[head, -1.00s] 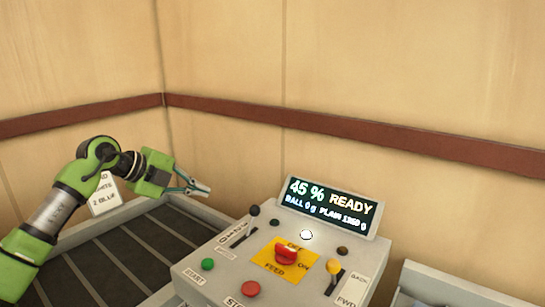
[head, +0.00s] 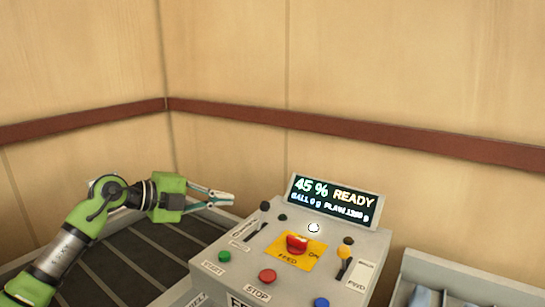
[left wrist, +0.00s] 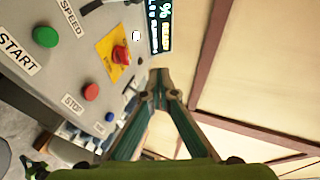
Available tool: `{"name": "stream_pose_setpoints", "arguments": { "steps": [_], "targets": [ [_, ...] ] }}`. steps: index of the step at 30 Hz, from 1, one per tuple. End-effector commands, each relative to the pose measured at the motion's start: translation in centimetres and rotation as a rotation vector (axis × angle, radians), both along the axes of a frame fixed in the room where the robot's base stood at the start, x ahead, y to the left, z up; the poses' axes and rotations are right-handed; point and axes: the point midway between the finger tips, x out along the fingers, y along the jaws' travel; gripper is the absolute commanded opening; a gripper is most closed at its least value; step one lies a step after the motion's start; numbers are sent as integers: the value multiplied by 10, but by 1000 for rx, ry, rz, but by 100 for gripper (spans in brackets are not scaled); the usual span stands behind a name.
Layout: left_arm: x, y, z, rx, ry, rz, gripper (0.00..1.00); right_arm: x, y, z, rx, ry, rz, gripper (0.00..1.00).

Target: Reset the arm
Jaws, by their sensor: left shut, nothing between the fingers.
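My left arm comes in from the left in the head view, green and grey. Its gripper (head: 222,198) is shut with nothing between the fingers and points right, toward the control panel. The fingertips also show, closed together, in the left wrist view (left wrist: 159,80). They are to the left of the panel's back corner in the head view and look clear of it. The control panel (head: 225,283) has a red feed switch (head: 297,243) on a yellow plate. Its display (head: 335,202) reads 45 % READY. My right gripper is not in view.
A green button (head: 224,256), a red button (head: 267,276), a blue button (head: 321,302) and levers sit on the panel. A roller conveyor (head: 130,262) lies below my left arm. A grey bin (head: 450,264) stands at the right. Walls close off the back.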

Motion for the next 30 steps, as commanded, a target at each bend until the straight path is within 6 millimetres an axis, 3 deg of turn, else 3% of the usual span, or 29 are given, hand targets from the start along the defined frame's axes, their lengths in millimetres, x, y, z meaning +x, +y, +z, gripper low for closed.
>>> {"name": "stream_pose_setpoints", "arguments": {
  "steps": [6,10,13,16,20,23,26,30],
  "targets": [
    [-22,-52,12,-262,-105,-43,0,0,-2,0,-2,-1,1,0],
    [-39,-68,26,-501,-166,1,0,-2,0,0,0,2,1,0],
    [-50,-58,33,-726,-189,121,0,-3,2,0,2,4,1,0],
    [-56,-27,22,-920,-167,314,0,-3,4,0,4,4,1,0],
    [-66,28,-28,-1085,-62,633,0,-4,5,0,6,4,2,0],
    [-86,67,-90,-1132,73,897,0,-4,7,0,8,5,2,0],
    [-118,93,-155,-1117,229,1125,0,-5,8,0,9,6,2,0],
    [-181,112,-239,-1022,474,1384,0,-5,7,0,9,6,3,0]
  ]
}}
